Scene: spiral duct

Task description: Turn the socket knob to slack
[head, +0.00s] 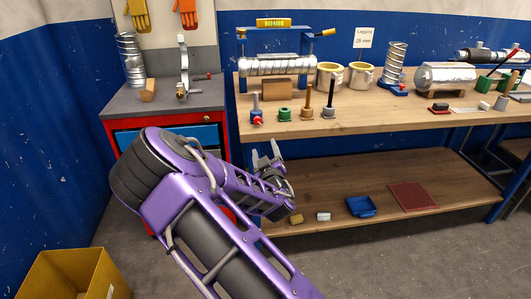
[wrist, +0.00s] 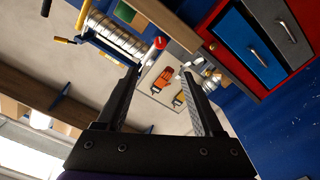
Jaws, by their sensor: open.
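A red knob (wrist: 160,43) also shows in the wrist view, beyond and between my fingertips. Whether the knob is set to slack or tight is too small to tell. My gripper (head: 268,156) is in front of the bench's left end, below the level of its top and apart from the knob. In the wrist view its two fingers (wrist: 161,76) are spread with nothing between them.
The workbench (head: 430,122) also carries a blue frame holding a silver spiral duct (head: 280,65) and several upright tools. A lower shelf (head: 370,195) holds a blue tray (head: 360,206). A red cabinet (head: 120,124) stands left of the bench, and a yellow bin (head: 72,275) on the floor.

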